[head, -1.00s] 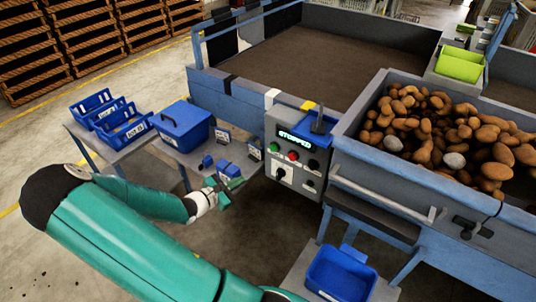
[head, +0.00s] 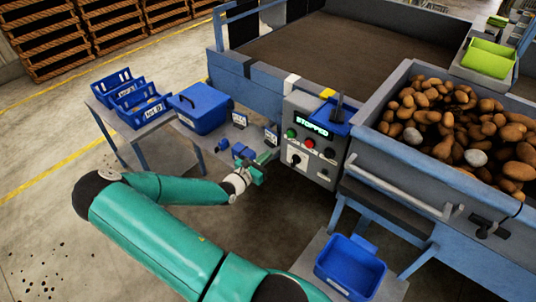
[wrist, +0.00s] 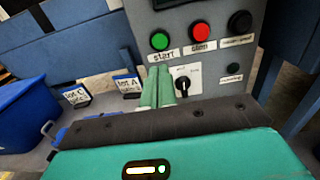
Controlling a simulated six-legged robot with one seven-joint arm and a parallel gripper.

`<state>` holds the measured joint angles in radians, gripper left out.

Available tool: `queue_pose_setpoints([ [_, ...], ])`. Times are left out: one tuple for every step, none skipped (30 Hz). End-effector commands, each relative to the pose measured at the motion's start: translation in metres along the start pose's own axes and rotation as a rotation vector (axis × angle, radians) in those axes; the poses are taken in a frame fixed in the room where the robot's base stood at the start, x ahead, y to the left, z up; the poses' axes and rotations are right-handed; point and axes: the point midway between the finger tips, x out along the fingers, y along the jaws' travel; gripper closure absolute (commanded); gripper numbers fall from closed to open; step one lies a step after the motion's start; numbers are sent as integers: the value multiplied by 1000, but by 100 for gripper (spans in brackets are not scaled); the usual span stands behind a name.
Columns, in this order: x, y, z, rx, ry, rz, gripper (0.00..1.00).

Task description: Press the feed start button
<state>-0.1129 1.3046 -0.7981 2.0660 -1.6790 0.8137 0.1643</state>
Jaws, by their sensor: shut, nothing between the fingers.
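The green start button (wrist: 159,41) is at the upper middle of the wrist view, above a label reading "start". It also shows in the head view (head: 291,133) on the grey control panel (head: 325,173), under a display (head: 312,127) that reads "STOPPED". My gripper (wrist: 159,72) is shut and empty, its two green fingers together just below the start label in the wrist view. In the head view my gripper (head: 270,157) is left of the panel and below the button. I cannot tell whether the fingertips touch the panel.
A red button (wrist: 200,33) labelled "stop" and a black button (wrist: 240,22) sit right of the start button. A black rotary switch (wrist: 182,84) is below. A blue lidded box (head: 199,108) stands on the left table. A potato hopper (head: 435,182) is at right.

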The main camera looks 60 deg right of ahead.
Motion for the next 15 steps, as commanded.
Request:
queue_pose_setpoints([
  [11,-1,0,-1,-2,-3,100],
  [17,-1,0,-2,-3,-3,100],
  [25,-1,0,-2,-3,-3,100],
  [31,-2,0,-2,-2,-3,100],
  [37,-1,0,-1,-2,-3,100],
  [45,-1,0,0,-2,-3,100],
  [51,-2,0,-1,-2,-4,100],
  [57,-1,0,-2,-2,-3,100],
  [65,-1,0,-1,-2,-3,100],
  [71,-2,0,-1,-1,-4,100],
  [76,-1,0,-2,-1,-2,100],
  [84,-2,0,-2,-2,-3,100],
  [89,-1,0,-1,-2,-3,100],
  [93,-1,0,0,-2,-2,100],
  [99,-1,0,-1,-1,-2,100],
])
